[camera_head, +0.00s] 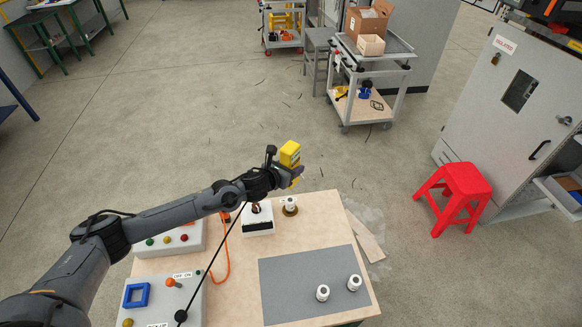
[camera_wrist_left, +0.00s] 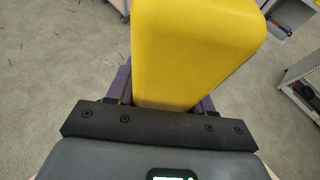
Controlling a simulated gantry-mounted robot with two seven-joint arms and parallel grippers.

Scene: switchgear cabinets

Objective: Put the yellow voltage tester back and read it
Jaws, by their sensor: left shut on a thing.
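The yellow voltage tester (camera_head: 290,154) is held up by my left gripper (camera_head: 295,172) above the far edge of the table. In the left wrist view the yellow tester (camera_wrist_left: 195,50) fills the upper middle, and the left gripper (camera_wrist_left: 160,90) is shut on it, with its fingers partly hidden behind the body. No readable display shows on the tester from here. A white box with a dark opening (camera_head: 258,224) stands on the table below the gripper. My right gripper is not in view.
The wooden table (camera_head: 238,275) bears a grey mat (camera_head: 290,288) with two white cylinders, another cylinder (camera_head: 290,204), and control boxes (camera_head: 165,292) at left. An orange cable (camera_head: 227,262) lies across it. A red stool (camera_head: 458,192), a cabinet (camera_head: 515,100) and a cart (camera_head: 385,115) stand beyond.

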